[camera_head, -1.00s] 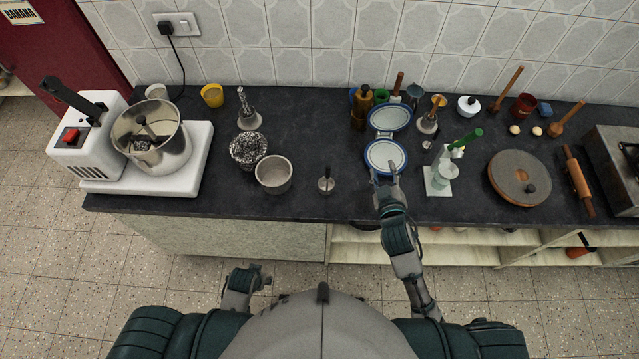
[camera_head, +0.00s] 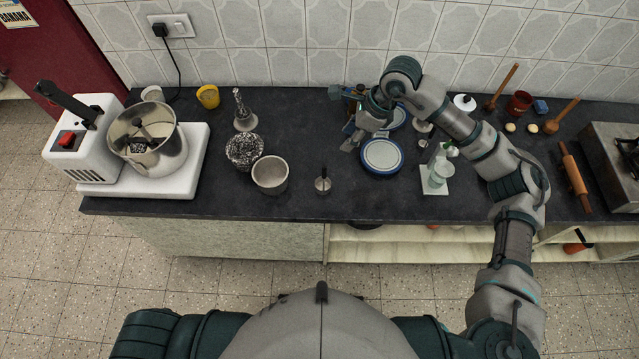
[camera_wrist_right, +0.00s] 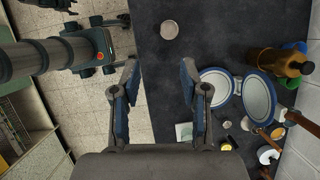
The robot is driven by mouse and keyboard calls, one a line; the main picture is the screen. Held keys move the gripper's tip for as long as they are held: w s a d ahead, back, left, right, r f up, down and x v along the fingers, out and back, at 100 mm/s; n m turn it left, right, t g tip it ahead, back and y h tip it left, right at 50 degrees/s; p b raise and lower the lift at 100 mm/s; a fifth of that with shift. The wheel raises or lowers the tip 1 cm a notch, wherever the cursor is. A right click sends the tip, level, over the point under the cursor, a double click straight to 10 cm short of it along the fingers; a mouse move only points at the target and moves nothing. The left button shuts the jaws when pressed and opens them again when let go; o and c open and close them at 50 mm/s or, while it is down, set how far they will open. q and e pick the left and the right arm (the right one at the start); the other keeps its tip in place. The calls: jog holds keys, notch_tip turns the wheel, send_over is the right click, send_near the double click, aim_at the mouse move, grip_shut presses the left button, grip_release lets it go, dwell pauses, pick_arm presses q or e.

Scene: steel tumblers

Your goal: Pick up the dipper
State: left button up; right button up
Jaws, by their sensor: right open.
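The dipper (camera_head: 322,184) looks to be the small steel cup with a thin upright handle near the counter's front edge. In the right wrist view, a small round steel thing (camera_wrist_right: 169,30) beyond the fingers appears to be the same dipper, seen from above. My right gripper (camera_head: 352,137) is over the counter, to the right of the dipper and farther back, beside the blue-rimmed plate. In the right wrist view its fingers (camera_wrist_right: 160,65) are wide apart with nothing between them. My left gripper is not in view.
A steel bowl (camera_head: 270,175) stands left of the dipper, with a speckled pot (camera_head: 244,151) behind it. The blue-rimmed plate (camera_head: 382,156) lies to the right. A white grinder (camera_head: 85,150) fills the left end. The counter (camera_head: 310,125) behind the dipper is clear.

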aim_at(325, 165)
jog(key=p+x, duration=0.1)
jog(key=x, duration=0.4)
jog(key=p+x, duration=0.1)
jog(key=x, duration=0.4)
jog(key=p+x, duration=0.1)
jog(key=x, duration=0.5)
jog(key=shift+s+p, duration=0.3)
jog(key=shift+s, duration=0.05)
jog(key=shift+f, duration=0.4)
grip_shut()
